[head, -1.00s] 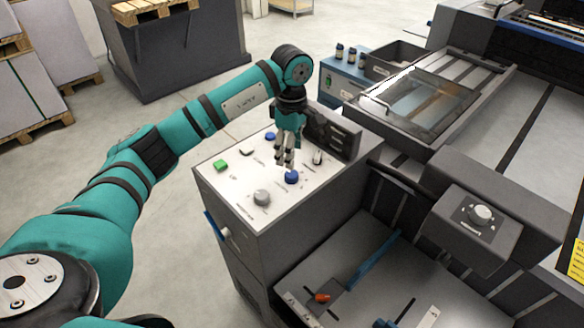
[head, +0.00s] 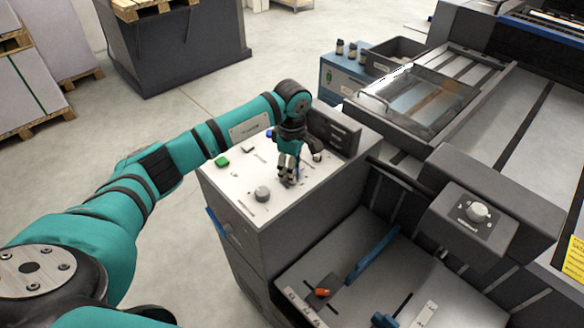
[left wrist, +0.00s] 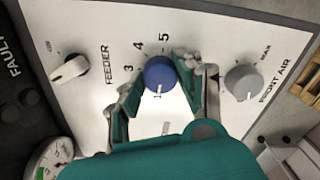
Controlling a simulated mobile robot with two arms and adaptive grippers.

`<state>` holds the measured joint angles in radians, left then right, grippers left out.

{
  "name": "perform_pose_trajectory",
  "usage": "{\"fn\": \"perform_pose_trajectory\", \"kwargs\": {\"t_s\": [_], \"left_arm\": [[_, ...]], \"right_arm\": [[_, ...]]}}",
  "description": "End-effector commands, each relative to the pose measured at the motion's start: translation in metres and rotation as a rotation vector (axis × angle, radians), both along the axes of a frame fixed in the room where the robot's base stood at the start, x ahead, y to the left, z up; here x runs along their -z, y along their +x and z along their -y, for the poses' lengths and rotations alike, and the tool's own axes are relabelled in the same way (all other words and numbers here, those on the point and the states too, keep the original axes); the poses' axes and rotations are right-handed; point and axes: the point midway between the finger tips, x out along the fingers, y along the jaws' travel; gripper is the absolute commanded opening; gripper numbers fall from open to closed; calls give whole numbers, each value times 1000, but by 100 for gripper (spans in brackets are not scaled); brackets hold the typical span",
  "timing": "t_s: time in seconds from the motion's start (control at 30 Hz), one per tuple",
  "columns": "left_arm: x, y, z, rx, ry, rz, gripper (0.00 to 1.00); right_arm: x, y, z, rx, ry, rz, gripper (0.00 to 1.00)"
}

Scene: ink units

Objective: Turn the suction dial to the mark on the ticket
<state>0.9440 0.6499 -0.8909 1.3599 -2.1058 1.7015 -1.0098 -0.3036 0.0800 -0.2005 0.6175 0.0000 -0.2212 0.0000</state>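The blue dial (left wrist: 160,74) is on the white control panel (head: 232,182), in the left wrist view. Its white line points down, near the 1; the numbers 3, 4 and 5 show beyond it, and its name label is mostly hidden. My left gripper (head: 289,178) is low over the panel and covers this dial in the head view. In the left wrist view its fingers (left wrist: 163,85) stand apart, one on each side of the dial; I cannot tell whether they touch it. My right gripper is not in view. I cannot make out a ticket for certain.
A grey front air knob (left wrist: 243,82), a feeder knob (left wrist: 70,70) and a gauge (left wrist: 48,160) surround the dial. A green button (head: 222,161) is at the panel's left. A raised box with a knob (head: 477,211) stands right. A yellow notice (head: 576,262) is at the right edge.

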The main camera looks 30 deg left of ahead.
Motion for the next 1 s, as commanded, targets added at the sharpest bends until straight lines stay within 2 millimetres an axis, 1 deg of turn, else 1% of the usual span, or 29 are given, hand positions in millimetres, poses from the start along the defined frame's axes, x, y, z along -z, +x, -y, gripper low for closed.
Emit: {"fn": "perform_pose_trajectory", "kwargs": {"t_s": [0.03, 0.2, 0.23, 0.43, 0.57, 0.77, 1.0], "left_arm": [[0, 0, 0, 0, 0, 0, 27], [0, 0, 0, 0, 0, 0, 5], [0, 0, 0, 0, 0, 0, 3], [0, 0, -1, 15, 1, 1, 3], [1, 0, -1, 57, 1, 2, 3], [3, 1, -1, 183, 2, 4, 3], [3, 1, -1, 388, 1, 4, 3]], "right_arm": [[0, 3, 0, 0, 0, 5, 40], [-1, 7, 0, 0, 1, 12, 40], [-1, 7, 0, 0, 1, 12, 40], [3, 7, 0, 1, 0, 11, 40], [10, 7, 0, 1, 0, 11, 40], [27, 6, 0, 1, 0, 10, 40], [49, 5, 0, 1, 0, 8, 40]]}}
